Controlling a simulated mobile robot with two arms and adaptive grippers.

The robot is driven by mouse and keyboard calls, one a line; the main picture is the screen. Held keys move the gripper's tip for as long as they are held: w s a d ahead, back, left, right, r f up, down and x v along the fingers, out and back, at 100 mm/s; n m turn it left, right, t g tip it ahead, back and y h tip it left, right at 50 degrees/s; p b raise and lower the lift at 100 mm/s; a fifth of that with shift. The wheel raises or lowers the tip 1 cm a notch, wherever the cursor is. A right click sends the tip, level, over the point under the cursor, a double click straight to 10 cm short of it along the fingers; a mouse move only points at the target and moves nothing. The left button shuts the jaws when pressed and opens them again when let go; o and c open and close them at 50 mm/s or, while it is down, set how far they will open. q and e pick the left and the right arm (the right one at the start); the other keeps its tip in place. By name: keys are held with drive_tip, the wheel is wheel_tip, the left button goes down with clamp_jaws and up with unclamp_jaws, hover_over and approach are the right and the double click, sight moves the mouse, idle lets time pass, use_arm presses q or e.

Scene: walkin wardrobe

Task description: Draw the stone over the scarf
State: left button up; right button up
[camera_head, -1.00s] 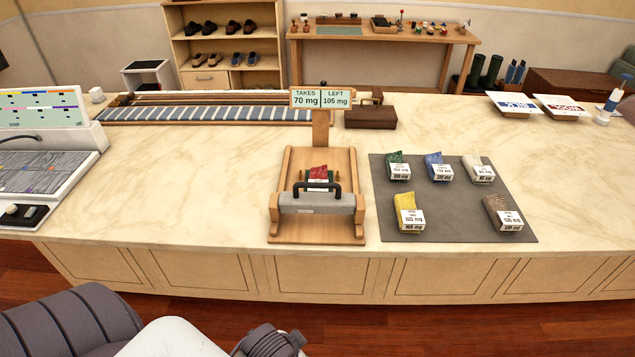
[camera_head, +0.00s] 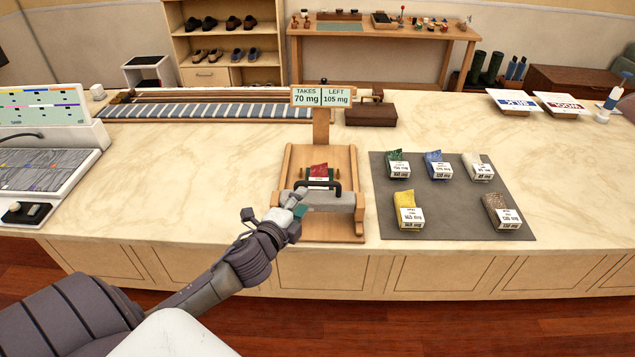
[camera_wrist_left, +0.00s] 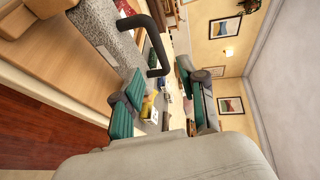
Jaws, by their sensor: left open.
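The grey stone (camera_head: 334,202) with its dark bar handle (camera_head: 318,184) lies across the front part of the wooden stand (camera_head: 346,232). In the left wrist view the speckled stone (camera_wrist_left: 112,45) and its black handle (camera_wrist_left: 150,40) are close to my fingers. A red folded scarf (camera_head: 318,171) lies on the stand just behind the stone. My left gripper (camera_head: 297,200) is at the front left of the stone, beside the handle. In the left wrist view my left gripper (camera_wrist_left: 160,102) has its green-padded fingers apart, with nothing held between them. My right gripper is not in view.
A sign (camera_head: 320,97) at the stand's back reads "TAKES 70 mg" and "LEFT 105 mg". Several coloured, labelled bundles lie on a grey mat (camera_head: 440,220) to the right. A brown box (camera_head: 371,115) stands behind. The pale counter (camera_head: 190,180) left of the stand is clear.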

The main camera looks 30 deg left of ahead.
sight(316, 186)
use_arm(q)
drive_tip(key=p+x, duration=0.1)
drive_tip(key=x, duration=0.9)
drive_tip(key=shift+w, duration=0.1)
clamp_jaws()
